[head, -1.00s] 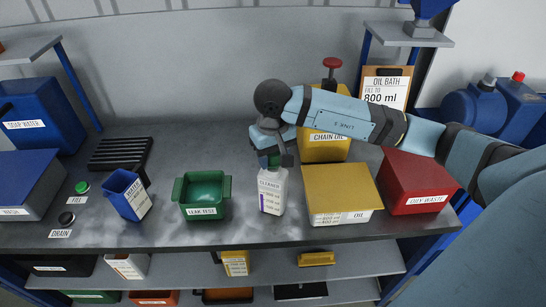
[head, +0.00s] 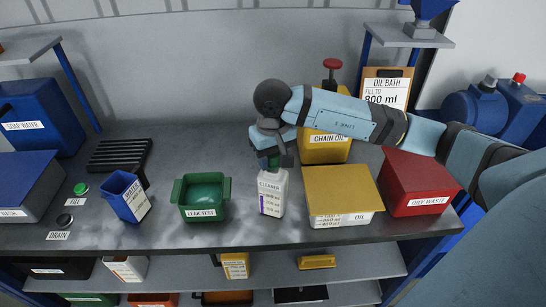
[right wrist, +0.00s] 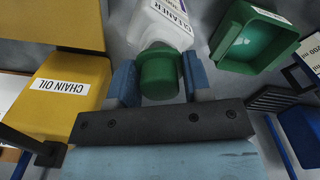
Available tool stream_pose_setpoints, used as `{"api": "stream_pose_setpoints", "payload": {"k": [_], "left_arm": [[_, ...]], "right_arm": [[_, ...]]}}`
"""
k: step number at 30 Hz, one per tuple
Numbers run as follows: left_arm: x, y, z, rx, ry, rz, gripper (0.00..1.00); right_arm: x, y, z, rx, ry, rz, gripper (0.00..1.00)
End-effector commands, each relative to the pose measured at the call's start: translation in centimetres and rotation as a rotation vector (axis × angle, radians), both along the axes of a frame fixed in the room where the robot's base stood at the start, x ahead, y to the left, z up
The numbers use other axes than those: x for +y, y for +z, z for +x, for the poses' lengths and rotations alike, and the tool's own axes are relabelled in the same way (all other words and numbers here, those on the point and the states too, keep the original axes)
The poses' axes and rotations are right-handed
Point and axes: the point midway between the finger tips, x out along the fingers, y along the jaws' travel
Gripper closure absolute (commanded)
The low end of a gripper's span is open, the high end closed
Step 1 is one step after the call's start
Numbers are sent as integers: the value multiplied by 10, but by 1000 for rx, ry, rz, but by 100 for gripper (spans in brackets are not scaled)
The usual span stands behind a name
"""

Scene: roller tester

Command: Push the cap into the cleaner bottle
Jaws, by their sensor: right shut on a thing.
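The white cleaner bottle (head: 272,192) stands upright on the bench between the green leak test tray and the oil box. It also shows at the top of the right wrist view (right wrist: 160,24). The green cap (right wrist: 160,72) is between the fingers of my right gripper (right wrist: 157,80), which is shut on it. In the head view my right gripper (head: 271,160) is right above the bottle's neck. The cap lines up with the bottle's mouth, but I cannot tell how far it is seated. My left gripper is not in view.
The green leak test tray (head: 204,212) is left of the bottle. The yellow-lidded oil box (head: 338,188) and red oily waste bin (head: 415,182) are to the right. The chain oil can (head: 325,148) stands behind. A blue water jug (head: 122,193) is farther left.

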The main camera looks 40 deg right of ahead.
Motion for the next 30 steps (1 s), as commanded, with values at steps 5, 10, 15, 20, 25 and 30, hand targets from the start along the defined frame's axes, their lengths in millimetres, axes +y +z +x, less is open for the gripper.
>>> {"api": "stream_pose_setpoints", "payload": {"k": [5, 10, 15, 20, 25, 30], "left_arm": [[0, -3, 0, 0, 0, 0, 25], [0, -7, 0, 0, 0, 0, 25], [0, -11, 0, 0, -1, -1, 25], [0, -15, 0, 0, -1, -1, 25], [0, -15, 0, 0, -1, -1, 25], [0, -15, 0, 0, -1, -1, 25]], "right_arm": [[0, -3, 0, 0, 0, 0, 78], [0, -7, 0, 0, 0, 0, 78], [0, -12, 0, 0, 0, 0, 78], [0, -16, 0, 0, 0, 0, 78], [0, -15, 0, 0, 0, 0, 27], [0, -15, 0, 0, 0, 0, 25]]}}
